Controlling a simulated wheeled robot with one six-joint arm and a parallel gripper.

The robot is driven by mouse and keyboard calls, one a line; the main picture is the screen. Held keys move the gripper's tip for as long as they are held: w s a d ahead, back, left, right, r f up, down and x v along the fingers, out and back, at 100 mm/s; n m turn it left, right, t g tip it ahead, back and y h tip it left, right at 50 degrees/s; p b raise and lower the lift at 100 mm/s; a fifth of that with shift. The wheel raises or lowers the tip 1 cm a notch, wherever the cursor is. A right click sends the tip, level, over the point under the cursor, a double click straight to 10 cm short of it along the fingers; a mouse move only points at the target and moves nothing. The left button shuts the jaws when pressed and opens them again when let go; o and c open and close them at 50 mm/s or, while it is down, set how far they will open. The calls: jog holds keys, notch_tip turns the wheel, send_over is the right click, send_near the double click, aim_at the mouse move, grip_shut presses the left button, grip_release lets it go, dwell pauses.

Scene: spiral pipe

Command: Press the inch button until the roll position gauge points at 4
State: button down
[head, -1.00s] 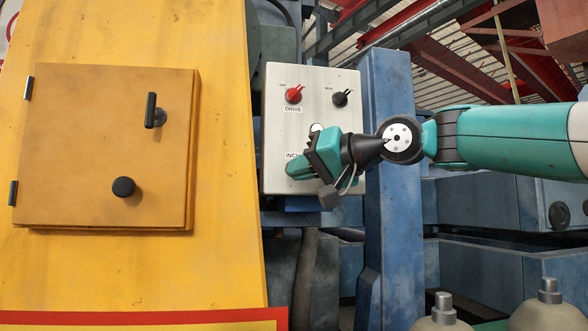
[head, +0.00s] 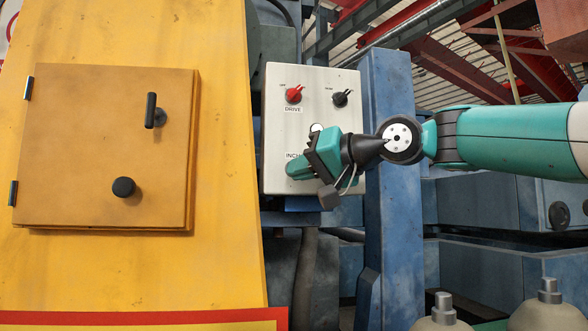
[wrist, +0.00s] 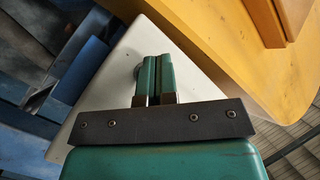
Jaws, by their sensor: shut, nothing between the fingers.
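The white control panel (head: 274,110) carries an INCH label (head: 293,155), partly covered by my gripper. The inch button itself cannot be made out in the head view; my gripper (head: 294,169) covers that area. The gripper's green fingers point left at the panel's lower left part; contact cannot be told. In the wrist view the gripper (wrist: 157,60) is shut and empty, its fingers side by side over the white panel (wrist: 110,95). A small grey round part shows just left of the fingertips, mostly hidden. I cannot identify a roll position gauge in either view.
A red DRIVE knob (head: 294,95) and a black knob (head: 341,98) sit on the panel's upper part. A yellow cabinet (head: 225,270) with a hinged door (head: 80,150) stands left. A blue post (head: 388,220) stands just right of the panel.

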jog(key=shift+w, duration=0.1)
jog(key=shift+w+a+p, duration=0.1)
jog(key=shift+w+p, duration=0.2)
jog(key=shift+p, duration=0.05)
jog(key=shift+w+p, duration=0.35)
dwell(0.5)
jog(key=shift+s, duration=0.1)
jog(key=shift+s+b, duration=0.55)
jog(key=shift+s, duration=0.15)
jog(key=shift+s+d+b, duration=0.2)
jog(key=shift+s+b, duration=0.3)
jog(key=shift+s, duration=0.3)
jog(key=shift+s+d+b, duration=0.25)
jog(key=shift+s+b, duration=0.3)
jog(key=shift+s, duration=0.3)
jog(key=shift+s+d+b, duration=0.2)
jog(key=shift+s+b, duration=0.3)
jog(key=shift+s, duration=0.3)
